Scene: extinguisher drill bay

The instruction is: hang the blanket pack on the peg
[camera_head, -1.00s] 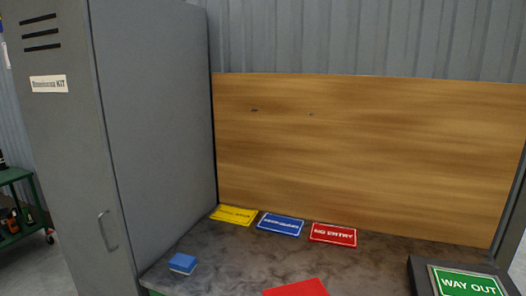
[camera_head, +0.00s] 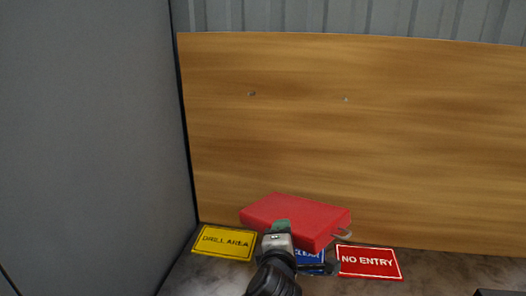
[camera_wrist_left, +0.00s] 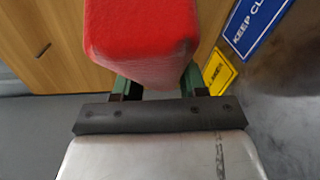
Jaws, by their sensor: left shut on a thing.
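The blanket pack (camera_head: 296,215) is a red, box-shaped pack with a light loop at its right end in the head view. My left gripper (camera_head: 281,228) is shut on its near side and holds it in front of the wooden board, above the signs. In the left wrist view the pack (camera_wrist_left: 140,40) sits between the green fingers of my left gripper (camera_wrist_left: 155,85). Two small pegs, a left peg (camera_head: 252,93) and a right peg (camera_head: 345,99), show on the board above the pack. My right gripper is not in view.
The wooden board (camera_head: 420,150) stands behind the bench. A yellow DRILL AREA sign (camera_head: 224,242), a blue sign (camera_head: 311,256) partly hidden by my arm, and a red NO ENTRY sign (camera_head: 368,262) lie along its foot. A grey cabinet (camera_head: 90,130) walls off the left.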

